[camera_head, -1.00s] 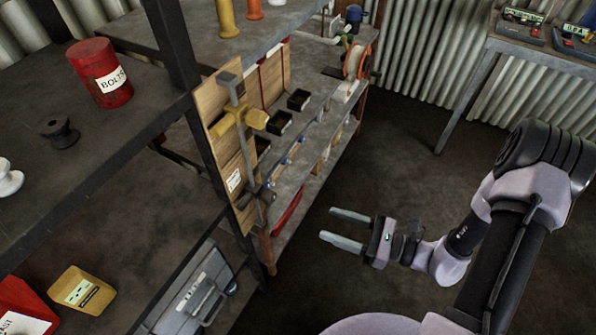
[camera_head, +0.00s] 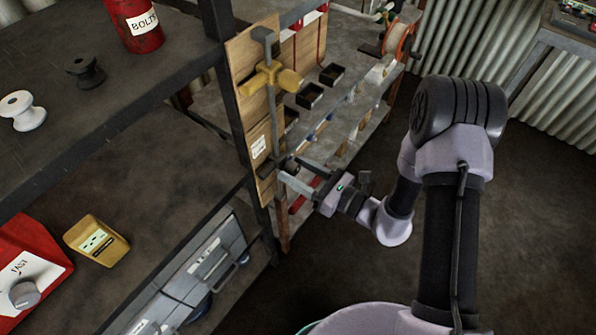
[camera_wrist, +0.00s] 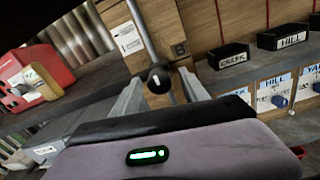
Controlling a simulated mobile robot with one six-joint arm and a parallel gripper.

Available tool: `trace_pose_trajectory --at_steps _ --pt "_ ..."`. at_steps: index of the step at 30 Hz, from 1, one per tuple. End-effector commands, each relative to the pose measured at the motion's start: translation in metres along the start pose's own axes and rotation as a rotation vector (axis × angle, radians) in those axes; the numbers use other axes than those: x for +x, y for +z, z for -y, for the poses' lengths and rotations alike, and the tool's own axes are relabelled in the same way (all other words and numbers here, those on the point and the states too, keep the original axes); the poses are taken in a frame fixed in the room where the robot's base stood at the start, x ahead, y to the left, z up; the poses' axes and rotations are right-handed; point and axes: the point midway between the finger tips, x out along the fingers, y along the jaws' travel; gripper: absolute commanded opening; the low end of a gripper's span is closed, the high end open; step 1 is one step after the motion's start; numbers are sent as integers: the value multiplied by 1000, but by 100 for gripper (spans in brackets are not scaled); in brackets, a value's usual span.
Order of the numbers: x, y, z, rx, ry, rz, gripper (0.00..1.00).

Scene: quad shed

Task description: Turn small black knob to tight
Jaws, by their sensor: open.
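The small black knob (camera_wrist: 157,79) is round with a white mark on its face, in front of the wooden board (camera_wrist: 161,24) and a metal rod. In the wrist view it sits between the two fingers of my gripper (camera_wrist: 160,86), which is open. I cannot tell whether either finger touches it. In the head view my gripper (camera_head: 292,171) is at the lower part of the board (camera_head: 262,133), its fingertips at the dark knob (camera_head: 277,167), which is partly hidden. Which way the white mark points relative to tight is not readable.
A yellow cross-shaped handle (camera_head: 272,78) is on the rod above the knob. Black trays (camera_head: 310,95) stand on the shelf to the right. A red box with a grey dial (camera_head: 24,292) and a yellow box (camera_head: 97,240) are at left. The floor at right is clear.

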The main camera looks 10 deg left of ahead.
Motion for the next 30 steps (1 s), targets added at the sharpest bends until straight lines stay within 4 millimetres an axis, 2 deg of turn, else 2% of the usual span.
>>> trace_pose_trajectory --at_steps 5,8,13,14,23,30 --pt "0 0 0 0 0 0 52" --pt "0 0 0 0 0 0 37" --pt "0 0 0 1 1 0 3" --pt "0 0 0 1 1 0 0" --pt "0 0 0 32 1 0 0" --pt "0 2 -1 172 2 3 0"
